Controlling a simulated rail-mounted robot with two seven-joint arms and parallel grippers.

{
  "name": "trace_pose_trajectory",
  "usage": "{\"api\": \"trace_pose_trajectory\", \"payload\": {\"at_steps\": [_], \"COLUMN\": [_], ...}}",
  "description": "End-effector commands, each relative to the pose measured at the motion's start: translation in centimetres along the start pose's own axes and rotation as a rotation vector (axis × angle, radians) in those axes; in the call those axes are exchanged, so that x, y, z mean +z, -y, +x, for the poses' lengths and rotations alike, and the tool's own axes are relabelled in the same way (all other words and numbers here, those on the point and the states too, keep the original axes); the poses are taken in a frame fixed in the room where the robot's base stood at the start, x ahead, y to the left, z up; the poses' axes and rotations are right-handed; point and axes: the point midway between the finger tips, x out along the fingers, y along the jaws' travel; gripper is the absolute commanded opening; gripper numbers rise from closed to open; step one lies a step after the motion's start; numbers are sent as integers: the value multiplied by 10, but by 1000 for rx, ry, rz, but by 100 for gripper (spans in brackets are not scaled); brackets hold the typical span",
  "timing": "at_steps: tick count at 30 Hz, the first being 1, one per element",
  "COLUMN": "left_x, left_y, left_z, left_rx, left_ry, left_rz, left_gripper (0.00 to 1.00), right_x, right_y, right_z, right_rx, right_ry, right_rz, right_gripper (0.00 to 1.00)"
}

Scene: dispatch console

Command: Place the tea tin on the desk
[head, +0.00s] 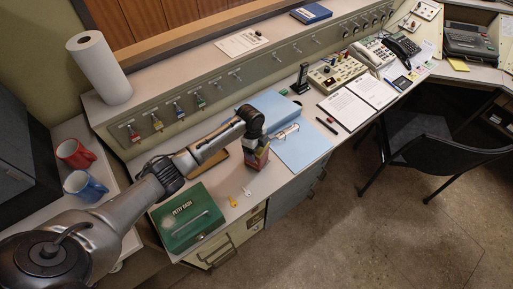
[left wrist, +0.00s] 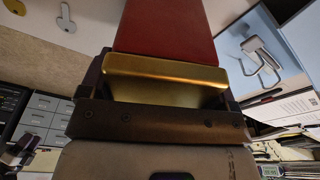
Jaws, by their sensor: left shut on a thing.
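The tea tin (head: 257,160), red with a gold lid, is in my left gripper (head: 254,143), above or at the desk (head: 222,183) between the green petty cash box and the light blue folder. In the left wrist view the tin's red body (left wrist: 165,28) and gold lid fill the middle. My left gripper (left wrist: 160,90) has a finger on either side of it and is shut on it. The tin's base is not clear, so I cannot tell whether it touches the desk. My right gripper is not in view.
The green petty cash box (head: 187,218) and two small keys (head: 233,201) lie close by on the desk. The light blue folder (head: 305,150) is to the right. A red mug (head: 76,153), blue mug (head: 84,187) and paper roll (head: 100,70) stand left.

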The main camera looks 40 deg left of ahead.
Motion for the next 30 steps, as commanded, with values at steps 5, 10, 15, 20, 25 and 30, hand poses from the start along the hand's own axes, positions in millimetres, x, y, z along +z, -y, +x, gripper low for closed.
{"api": "trace_pose_trajectory", "payload": {"at_steps": [5,10,15,20,25,30], "left_x": [0,0,0,0,0,0], "left_y": [0,0,0,1,1,1], "left_z": [2,2,0,-17,-49,-80], "left_rx": [1,0,0,-2,-4,-2], "left_ry": [0,0,0,0,0,0], "left_rz": [1,0,1,2,1,1], "left_gripper": [92,100,100,100,100,100], "right_x": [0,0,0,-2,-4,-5], "right_y": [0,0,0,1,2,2], "right_z": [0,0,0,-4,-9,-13], "right_rx": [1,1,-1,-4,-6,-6], "right_ry": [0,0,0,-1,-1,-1], "right_rz": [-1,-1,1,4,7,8], "right_gripper": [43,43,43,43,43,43]}}
